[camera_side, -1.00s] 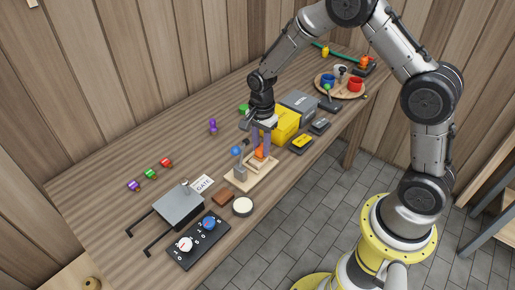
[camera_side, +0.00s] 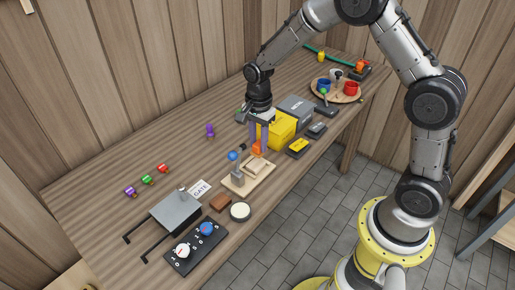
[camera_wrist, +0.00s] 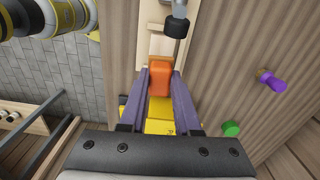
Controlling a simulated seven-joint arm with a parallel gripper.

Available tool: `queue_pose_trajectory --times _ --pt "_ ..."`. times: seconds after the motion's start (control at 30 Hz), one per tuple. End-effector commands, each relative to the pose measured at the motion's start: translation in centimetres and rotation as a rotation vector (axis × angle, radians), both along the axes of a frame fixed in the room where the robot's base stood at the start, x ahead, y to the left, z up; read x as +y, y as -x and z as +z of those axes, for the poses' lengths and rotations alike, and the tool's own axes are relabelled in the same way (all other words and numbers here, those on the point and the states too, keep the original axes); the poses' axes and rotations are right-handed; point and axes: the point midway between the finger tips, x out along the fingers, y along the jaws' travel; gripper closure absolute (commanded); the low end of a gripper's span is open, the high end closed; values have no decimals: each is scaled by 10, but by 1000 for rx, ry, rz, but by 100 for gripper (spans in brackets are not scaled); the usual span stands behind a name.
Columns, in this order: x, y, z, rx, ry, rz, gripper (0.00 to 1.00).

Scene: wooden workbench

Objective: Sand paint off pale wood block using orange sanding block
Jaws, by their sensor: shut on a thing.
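My gripper (camera_side: 257,147) is shut on the orange sanding block (camera_side: 257,150). In the wrist view the orange block (camera_wrist: 161,76) sits between my two purple fingers (camera_wrist: 160,92). The pale wood block (camera_side: 256,166) lies on a pale board (camera_side: 236,187) just below and in front of the sanding block in the side view. Part of the board and block also shows beyond the sanding block in the wrist view. I cannot tell whether the sanding block touches the pale block. Paint on the pale block is too small to make out.
A grey clamp post with a blue ball (camera_side: 233,155) stands at the board's left. A yellow box (camera_side: 283,128) stands close behind my gripper. A brown block (camera_side: 220,202) and a round pale-topped disc (camera_side: 240,211) lie in front.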

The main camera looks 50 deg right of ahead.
Motion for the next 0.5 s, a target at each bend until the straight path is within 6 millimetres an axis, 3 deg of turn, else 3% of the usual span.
queue_pose_trajectory --times 0.5 --pt "0 -1 44 -3 0 0 100"
